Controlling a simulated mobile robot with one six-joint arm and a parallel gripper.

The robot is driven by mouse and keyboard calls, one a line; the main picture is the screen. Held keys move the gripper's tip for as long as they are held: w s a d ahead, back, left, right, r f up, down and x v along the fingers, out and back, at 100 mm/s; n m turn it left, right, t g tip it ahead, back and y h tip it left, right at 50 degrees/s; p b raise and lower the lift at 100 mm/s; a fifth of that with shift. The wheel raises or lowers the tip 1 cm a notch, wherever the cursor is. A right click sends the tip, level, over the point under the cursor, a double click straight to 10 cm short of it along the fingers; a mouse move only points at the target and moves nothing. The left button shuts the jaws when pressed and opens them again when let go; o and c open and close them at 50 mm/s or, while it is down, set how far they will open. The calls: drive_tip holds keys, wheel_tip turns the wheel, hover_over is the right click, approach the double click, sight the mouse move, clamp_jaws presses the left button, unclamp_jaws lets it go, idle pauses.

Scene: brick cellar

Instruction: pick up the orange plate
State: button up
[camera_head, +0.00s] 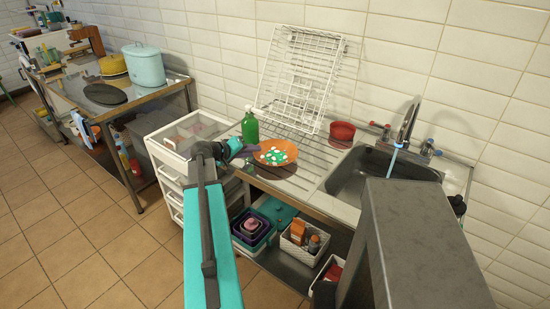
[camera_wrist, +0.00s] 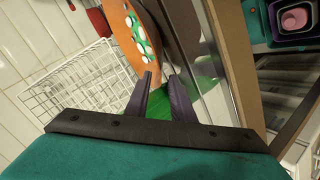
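In the wrist view the plate (camera_wrist: 117,18) shows at the top, just beyond my fingertips. My gripper (camera_head: 252,149) is at the plate's left edge in the head view.
A green bottle (camera_head: 250,128) stands close behind my gripper. A white wire rack (camera_head: 300,75) leans on the tiled wall. A red bowl (camera_head: 342,131) and the sink basin (camera_head: 375,172) are to the right. A white drawer unit (camera_head: 170,172) stands left.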

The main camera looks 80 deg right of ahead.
clamp_jaws()
drive_tip(key=shift+r, duration=0.15)
drive_tip(key=shift+r+b, duration=0.75)
drive_tip(key=shift+r, duration=0.9)
drive_tip(key=s+a, duration=0.1)
drive_tip(key=a, duration=0.1)
drive_tip(key=s+a+b, duration=0.1)
drive_tip(key=a, duration=0.4)
drive_tip(key=shift+s+a+r+b, duration=0.3)
drive_tip(key=shift+s+b, duration=0.1)
drive_tip(key=shift+b, duration=0.75)
drive_tip(key=shift+f+b, duration=0.1)
drive_tip(key=shift+b, duration=0.25)
drive_tip(key=b, duration=0.3)
drive_tip(key=shift+s+a, duration=0.1)
drive_tip(key=shift+a, duration=0.15)
drive_tip(key=a+b, duration=0.1)
drive_tip(key=b, duration=0.6)
drive_tip(key=shift+s+a+b, duration=0.3)
drive_tip(key=shift+a, duration=0.05)
